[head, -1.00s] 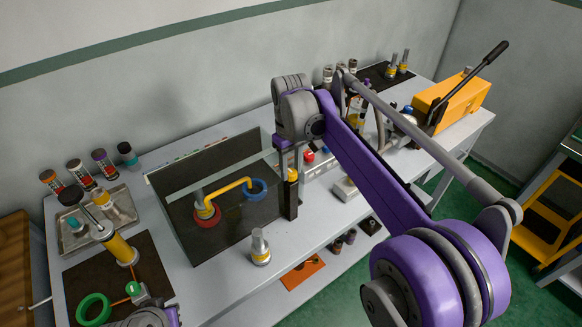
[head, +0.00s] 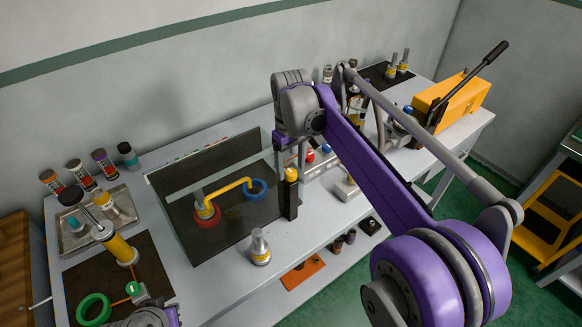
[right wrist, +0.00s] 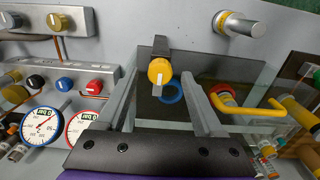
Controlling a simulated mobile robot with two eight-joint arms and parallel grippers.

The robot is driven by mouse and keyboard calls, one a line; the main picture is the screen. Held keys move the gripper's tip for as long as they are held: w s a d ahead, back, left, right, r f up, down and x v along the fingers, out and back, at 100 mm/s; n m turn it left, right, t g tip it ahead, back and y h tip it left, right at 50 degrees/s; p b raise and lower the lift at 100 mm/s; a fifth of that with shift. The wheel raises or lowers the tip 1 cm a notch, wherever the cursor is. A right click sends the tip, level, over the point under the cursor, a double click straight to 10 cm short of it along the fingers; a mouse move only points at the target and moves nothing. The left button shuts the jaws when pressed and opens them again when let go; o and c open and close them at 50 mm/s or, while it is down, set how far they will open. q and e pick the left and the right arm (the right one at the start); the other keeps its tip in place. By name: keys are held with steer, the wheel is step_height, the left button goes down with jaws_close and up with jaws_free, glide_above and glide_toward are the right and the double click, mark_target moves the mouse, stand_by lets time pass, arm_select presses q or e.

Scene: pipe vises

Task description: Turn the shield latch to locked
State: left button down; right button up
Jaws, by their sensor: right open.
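The shield latch is a yellow knob (head: 291,174) with a pale pointer, on a dark post at the right front corner of the clear shield (head: 225,178). In the right wrist view, the yellow knob (right wrist: 160,71) shows between the fingers, its pointer towards the lower part of the picture. My right gripper (head: 292,155) is open just above the knob. In the right wrist view its two grey fingers (right wrist: 165,88) stand apart on either side of the knob, and I cannot tell whether they touch it. My left arm shows at the bottom left, with no fingers visible.
Behind the shield are a red ring (head: 207,215), a blue ring (head: 256,189) and a yellow bent pipe (head: 228,187). A metal fitting (head: 260,246) stands in front. A control box with knobs and gauges (right wrist: 62,85) is beside the latch. A yellow machine (head: 452,103) stands far right.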

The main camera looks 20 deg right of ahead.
mark_target(291, 172)
step_height(291, 172, up, 10)
steer(key=shift+p, duration=0.4)
steer(key=shift+f, duration=0.1)
steer(key=s+d+f+m+t, duration=0.2)
steer(key=s+f+m+t, duration=0.2)
steer(key=s+f, duration=1.5)
steer(key=s+t, duration=0.2)
steer(key=s, duration=0.2)
